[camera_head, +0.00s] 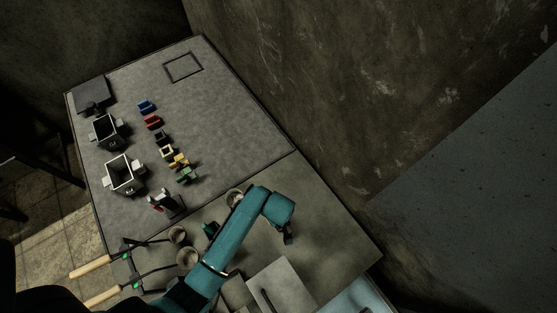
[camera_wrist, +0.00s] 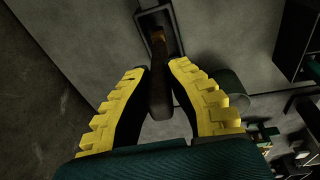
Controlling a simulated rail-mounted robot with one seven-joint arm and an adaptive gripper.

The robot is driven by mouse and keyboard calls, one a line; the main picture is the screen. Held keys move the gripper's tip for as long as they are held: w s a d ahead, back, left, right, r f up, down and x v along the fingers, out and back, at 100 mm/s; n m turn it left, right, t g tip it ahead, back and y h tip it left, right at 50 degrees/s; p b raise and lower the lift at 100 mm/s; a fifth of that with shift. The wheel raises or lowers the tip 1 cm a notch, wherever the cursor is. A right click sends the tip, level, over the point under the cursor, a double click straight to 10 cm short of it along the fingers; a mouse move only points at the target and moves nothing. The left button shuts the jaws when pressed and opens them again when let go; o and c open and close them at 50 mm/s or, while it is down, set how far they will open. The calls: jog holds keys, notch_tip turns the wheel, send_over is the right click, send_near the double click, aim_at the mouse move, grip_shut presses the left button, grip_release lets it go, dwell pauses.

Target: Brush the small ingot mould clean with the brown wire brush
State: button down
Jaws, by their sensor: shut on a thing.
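My gripper (camera_wrist: 158,72) is shut on the brown brush (camera_wrist: 159,98), with its yellow-padded fingers on either side of the handle. The far end of the brush is over or inside a small dark rectangular mould (camera_wrist: 144,5) at the top of the wrist view. Whether the bristles touch the mould floor cannot be told. In the head view, my gripper (camera_head: 288,238) points down over the grey bench right of the teal arm. The brush and the mould cannot be made out clearly there.
Round pots (camera_head: 177,235) stand left of my arm, near two wooden-handled tools (camera_head: 90,266). Two box flasks (camera_head: 122,175) and several coloured blocks (camera_head: 152,122) stand on the darker mat. A pale plate (camera_head: 290,280) lies near my gripper. A wall (camera_head: 330,140) borders the bench.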

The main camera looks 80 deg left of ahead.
jog(key=shift+f+b, duration=0.4)
jog(key=shift+f, duration=0.25)
dwell(0.4)
jog(key=shift+w+d+r+p, duration=0.2)
jog(key=shift+d+p, duration=0.15)
jog(key=shift+p, duration=0.05)
jog(key=shift+w+d+f, duration=0.1)
jog(key=shift+d, duration=0.1)
jog(key=shift+a, duration=0.1)
jog(key=shift+s+a+f, duration=0.1)
jog(key=shift+s+a, duration=0.2)
jog(key=shift+a, duration=0.2)
jog(key=shift+s+a, duration=0.3)
jog(key=shift+a, duration=0.2)
